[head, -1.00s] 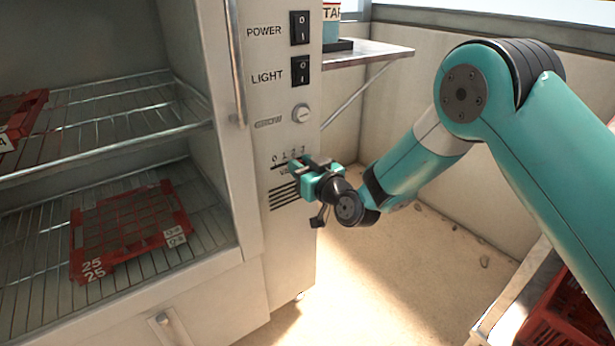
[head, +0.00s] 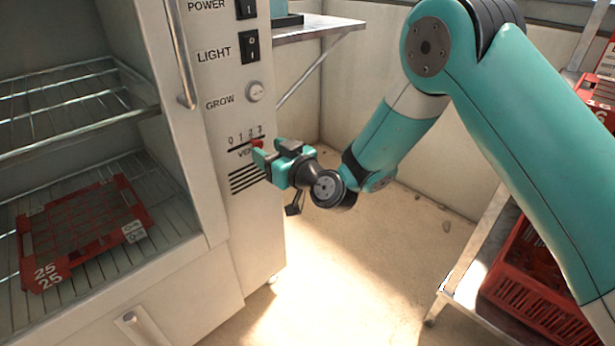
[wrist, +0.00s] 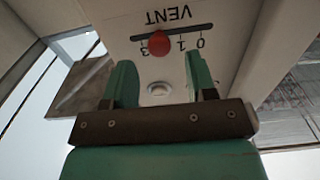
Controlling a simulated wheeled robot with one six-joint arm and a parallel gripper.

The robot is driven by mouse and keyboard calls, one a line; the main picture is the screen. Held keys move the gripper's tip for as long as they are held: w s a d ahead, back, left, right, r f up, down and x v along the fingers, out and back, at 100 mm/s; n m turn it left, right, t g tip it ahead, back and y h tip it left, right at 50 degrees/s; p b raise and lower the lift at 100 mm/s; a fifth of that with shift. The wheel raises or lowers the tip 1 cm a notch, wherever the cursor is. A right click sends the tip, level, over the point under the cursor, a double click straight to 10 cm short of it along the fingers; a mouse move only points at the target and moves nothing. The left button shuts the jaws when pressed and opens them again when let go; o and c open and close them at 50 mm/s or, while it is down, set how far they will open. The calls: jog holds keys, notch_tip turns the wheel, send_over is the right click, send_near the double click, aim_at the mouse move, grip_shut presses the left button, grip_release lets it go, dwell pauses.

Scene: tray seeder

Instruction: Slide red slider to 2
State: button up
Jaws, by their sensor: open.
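The red slider (head: 257,144) sits in the dark VENT slot on the cabinet's front panel, towards the high end of the 0 to 3 scale. In the wrist view, turned upside down, the red slider (wrist: 159,43) covers the place of the 2, between the visible 3 and 1. My gripper (head: 268,153) is just in front of the panel, right beside the slider. In the wrist view my gripper (wrist: 160,77) has its two teal fingers wide apart with nothing between them. The slider appears beyond the fingertips and apart from them.
Vent slits (head: 248,178) lie below. The open cabinet at left holds a red tray (head: 62,270) on a wire shelf. A red crate (head: 535,290) stands at right. Floor between is clear.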

jog(key=b+v, duration=1)
jog(key=v, duration=0.3)
jog(key=shift+s+d, duration=0.2)
jog(key=shift+s, duration=0.05)
